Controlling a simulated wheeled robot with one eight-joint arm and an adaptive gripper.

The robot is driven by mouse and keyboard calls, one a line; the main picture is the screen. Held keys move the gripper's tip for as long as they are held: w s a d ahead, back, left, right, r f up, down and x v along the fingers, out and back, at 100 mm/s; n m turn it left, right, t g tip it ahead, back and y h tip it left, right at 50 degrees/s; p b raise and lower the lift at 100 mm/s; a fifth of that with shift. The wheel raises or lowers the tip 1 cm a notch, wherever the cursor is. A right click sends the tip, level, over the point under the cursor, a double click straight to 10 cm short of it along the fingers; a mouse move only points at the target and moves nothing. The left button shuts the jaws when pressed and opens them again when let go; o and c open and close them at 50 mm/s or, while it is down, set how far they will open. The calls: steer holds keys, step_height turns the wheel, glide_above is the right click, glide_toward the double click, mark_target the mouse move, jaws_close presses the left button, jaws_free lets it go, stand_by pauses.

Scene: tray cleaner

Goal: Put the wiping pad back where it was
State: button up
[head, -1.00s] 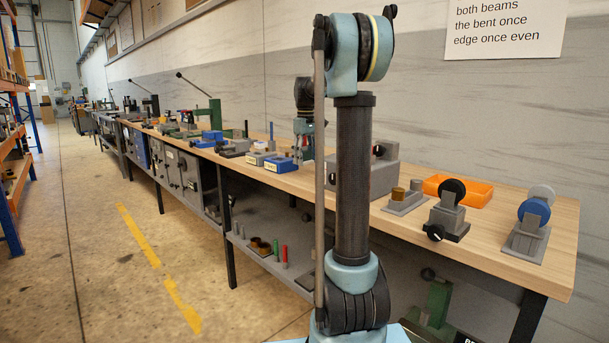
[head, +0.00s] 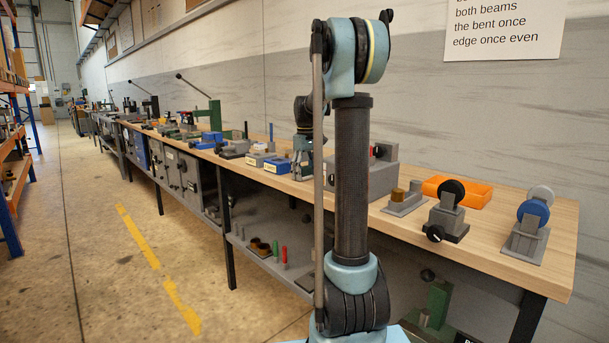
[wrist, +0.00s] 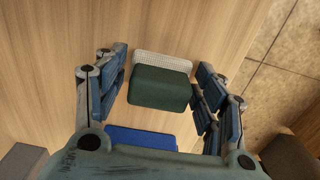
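The wiping pad, a dark green block (wrist: 160,88) with a white mesh layer (wrist: 163,62) along its far edge, shows in the wrist view. My gripper (wrist: 160,83) has one blue-padded finger on each side of it. The right finger looks very close to the pad's side and a narrow gap seems to show on the left. I cannot tell whether the fingers grip it. A blue flat-topped object (wrist: 142,138) lies just nearer than the pad, partly hidden by my gripper's body. In the head view, my gripper (head: 302,170) is low over the workbench, partly behind my arm.
The wooden workbench (head: 400,232) carries a blue labelled block (head: 279,166), a grey box (head: 372,182), an orange tray (head: 477,196) and fixtures with black and blue discs (head: 535,212). In the wrist view, bare wood (wrist: 50,60) lies left of the pad and the bench edge lies right.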

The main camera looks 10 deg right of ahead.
mark_target(305, 167)
stand_by(0.3)
step_height(305, 167, up, 12)
stand_by(0.6)
steer(key=shift+r, duration=0.1)
